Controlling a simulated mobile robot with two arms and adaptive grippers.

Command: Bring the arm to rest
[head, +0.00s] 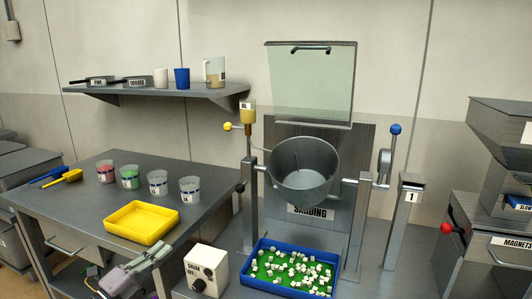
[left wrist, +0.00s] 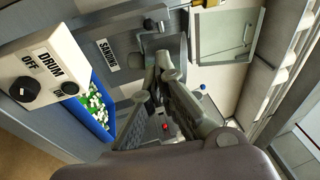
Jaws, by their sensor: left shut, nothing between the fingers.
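My left gripper (head: 158,256) shows at the bottom left of the head view, in front of the grey table and left of the white drum switch box. In the left wrist view its two dark grey fingers (left wrist: 160,68) are closed together with nothing between them. It touches nothing that I can make out. My right gripper is in neither view.
The drum switch box (head: 208,270) stands beside a blue tray (head: 262,284) of white cubes on green. Behind are the steel drum (head: 303,172) and raised clear hood (head: 310,85). The grey table (head: 95,208) holds a yellow tray (head: 142,222) and several cups.

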